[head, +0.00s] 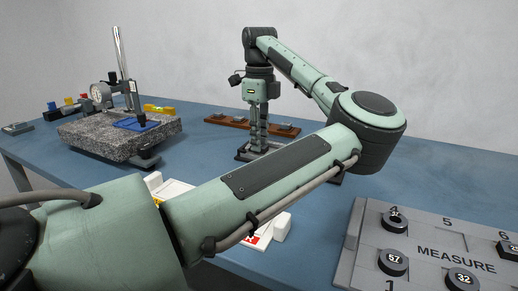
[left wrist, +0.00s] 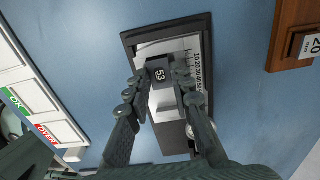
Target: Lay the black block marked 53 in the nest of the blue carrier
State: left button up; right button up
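The black block marked 53 (left wrist: 159,74) lies between the fingertips of my left gripper (left wrist: 159,80) in the left wrist view, with both fingers appearing to touch its sides. Below it is a dark-framed device with a pale plate and a printed scale (left wrist: 196,75). I cannot tell whether the block rests on it. In the head view my left gripper (head: 256,138) points down over the middle of the table, and the block is too small to make out. The blue carrier (head: 128,124) sits on the granite plate at the left, well apart from the gripper. My right gripper is not in view.
The granite plate (head: 98,140) also bears a dial gauge on a stand (head: 101,94). A wooden rack (head: 225,121) lies behind my gripper. A grey MEASURE board (head: 425,240) with numbered black discs is at front right. Blue table between is clear.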

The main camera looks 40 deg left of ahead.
pick_arm(q)
grip_shut()
jog(key=shift+r+p, duration=1.55)
jog(key=shift+r, duration=1)
